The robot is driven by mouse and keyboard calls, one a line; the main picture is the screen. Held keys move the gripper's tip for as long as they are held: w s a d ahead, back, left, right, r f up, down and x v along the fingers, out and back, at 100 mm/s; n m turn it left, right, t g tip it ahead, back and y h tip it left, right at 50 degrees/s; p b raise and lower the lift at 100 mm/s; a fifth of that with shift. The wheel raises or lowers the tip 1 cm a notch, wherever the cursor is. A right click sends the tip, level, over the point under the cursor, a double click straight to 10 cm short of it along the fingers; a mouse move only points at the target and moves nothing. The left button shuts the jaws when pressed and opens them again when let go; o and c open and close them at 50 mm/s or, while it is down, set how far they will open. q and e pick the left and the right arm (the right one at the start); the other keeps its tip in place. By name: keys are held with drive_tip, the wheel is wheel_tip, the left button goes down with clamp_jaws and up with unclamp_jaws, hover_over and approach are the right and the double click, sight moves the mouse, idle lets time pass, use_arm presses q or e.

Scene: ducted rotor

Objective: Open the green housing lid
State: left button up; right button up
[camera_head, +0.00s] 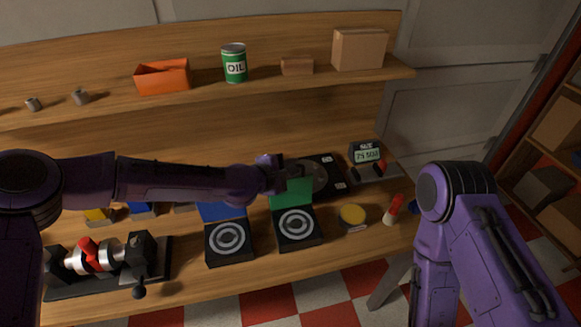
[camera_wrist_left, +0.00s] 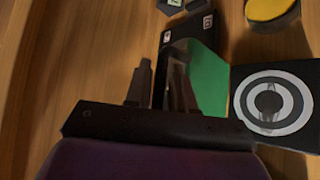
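The green housing lid (camera_head: 291,192) stands raised at the back edge of its black housing (camera_head: 298,240), whose white ring pattern is exposed. In the left wrist view the green lid (camera_wrist_left: 208,82) is just right of my fingers, and the ringed housing (camera_wrist_left: 270,100) lies further right. My left gripper (camera_head: 292,172) is at the upper edge of the lid, on its far side. Its fingers (camera_wrist_left: 162,88) are apart, with no object seen held between them. Whether a finger touches the lid I cannot tell. My right arm shows at the right; its gripper is out of view.
A second housing (camera_head: 229,243) with a raised blue lid (camera_head: 220,211) stands to the left. A black device (camera_head: 326,172) with a grey disc lies behind the green lid. A yellow-topped round item (camera_head: 352,214) and a scale display (camera_head: 366,153) are to the right.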

use_arm(q)
drive_tip(key=shift+o, duration=0.4)
drive_tip(key=shift+s+a, duration=0.1)
drive_tip(key=b+v, duration=0.2)
drive_tip(key=v, duration=0.8)
drive_tip(key=shift+b, duration=0.3)
drive_tip(key=shift+a+r, duration=0.1)
